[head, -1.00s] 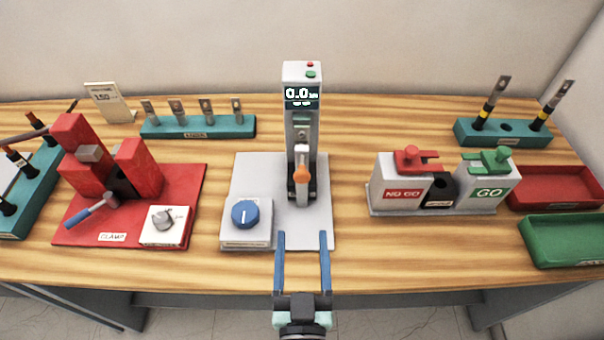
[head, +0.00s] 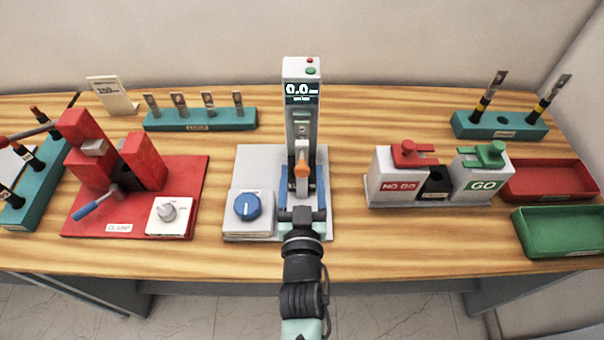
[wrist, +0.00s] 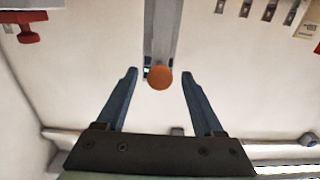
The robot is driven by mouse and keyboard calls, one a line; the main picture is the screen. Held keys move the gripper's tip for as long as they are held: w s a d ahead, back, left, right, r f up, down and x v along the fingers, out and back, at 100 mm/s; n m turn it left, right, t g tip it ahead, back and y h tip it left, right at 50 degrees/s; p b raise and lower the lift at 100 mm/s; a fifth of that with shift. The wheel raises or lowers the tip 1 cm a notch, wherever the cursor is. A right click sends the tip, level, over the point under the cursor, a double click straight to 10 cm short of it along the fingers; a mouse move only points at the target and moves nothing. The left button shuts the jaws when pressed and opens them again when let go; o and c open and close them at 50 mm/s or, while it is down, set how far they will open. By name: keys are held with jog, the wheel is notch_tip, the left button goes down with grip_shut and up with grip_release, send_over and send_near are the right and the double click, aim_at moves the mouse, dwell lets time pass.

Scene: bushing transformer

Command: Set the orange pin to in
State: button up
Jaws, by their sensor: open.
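The orange pin (head: 302,170) is a round orange knob at the lower front of the upright grey column of the tester (head: 303,75). The display on the column reads 0.0. My gripper (head: 301,180) is open, with its blue fingers at the left and right of the pin. In the wrist view the orange pin (wrist: 160,78) shows between and a little beyond the two fingertips (wrist: 159,71), apart from both. The lower part of the pin's mount is hidden behind my gripper in the head view.
A blue knob (head: 246,206) sits on the tester's base at left. The red clamp station (head: 190,180) stands farther left. The NO GO and GO gauges (head: 436,176) stand at right, with red (head: 548,180) and green (head: 560,232) trays beyond. Bare table lies on both sides of the tester.

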jog(key=shift+c, duration=0.3)
grip_shut()
